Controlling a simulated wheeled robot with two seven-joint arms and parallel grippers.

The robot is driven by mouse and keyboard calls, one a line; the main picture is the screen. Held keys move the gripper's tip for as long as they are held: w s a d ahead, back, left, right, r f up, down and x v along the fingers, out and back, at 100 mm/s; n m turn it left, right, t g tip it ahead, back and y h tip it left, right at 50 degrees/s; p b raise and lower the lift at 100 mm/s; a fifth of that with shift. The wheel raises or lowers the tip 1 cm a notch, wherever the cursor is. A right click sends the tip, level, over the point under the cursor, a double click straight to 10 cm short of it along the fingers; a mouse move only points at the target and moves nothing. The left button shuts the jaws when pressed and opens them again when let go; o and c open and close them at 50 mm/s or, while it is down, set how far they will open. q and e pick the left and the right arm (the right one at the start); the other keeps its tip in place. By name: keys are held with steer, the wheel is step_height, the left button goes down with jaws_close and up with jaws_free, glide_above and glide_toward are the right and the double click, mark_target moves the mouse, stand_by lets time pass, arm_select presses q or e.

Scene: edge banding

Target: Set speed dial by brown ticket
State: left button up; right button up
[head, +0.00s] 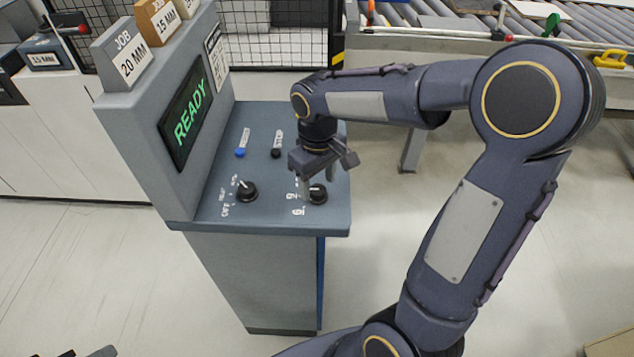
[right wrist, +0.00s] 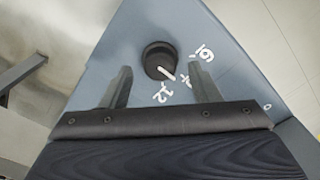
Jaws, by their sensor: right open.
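The brown ticket (head: 157,22) stands on top of the console and reads JOB 15 MM. The speed dial (head: 318,193) is a black knob at the console's right front. In the right wrist view, the speed dial (right wrist: 160,60) has a white pointer towards the lower right, between the 12 and the middle mark, which is partly hidden. My right gripper (head: 317,180) is open above the dial. In the right wrist view, the fingers of my right gripper (right wrist: 160,74) stand either side of the dial, apart from it. Only dark tips, perhaps my left gripper, show at the bottom left.
A grey ticket (head: 123,55) reading JOB 20 MM stands beside the brown one. The screen (head: 187,114) reads READY. Another black knob (head: 246,190), a blue button (head: 240,153) and a black button (head: 276,153) share the panel. A roller conveyor (head: 440,40) stands behind.

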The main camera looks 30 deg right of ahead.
steer(key=shift+f, duration=0.85)
steer(key=c, duration=1)
steer(key=shift+m, duration=0.4)
steer(key=m+b, duration=0.1)
steer(key=m, duration=0.2)
steer(key=shift+m, duration=0.3)
steer(key=m+b, duration=0.1)
steer(key=m, duration=0.3)
steer(key=shift+r+m, duration=0.1)
steer(key=shift+m, duration=0.3)
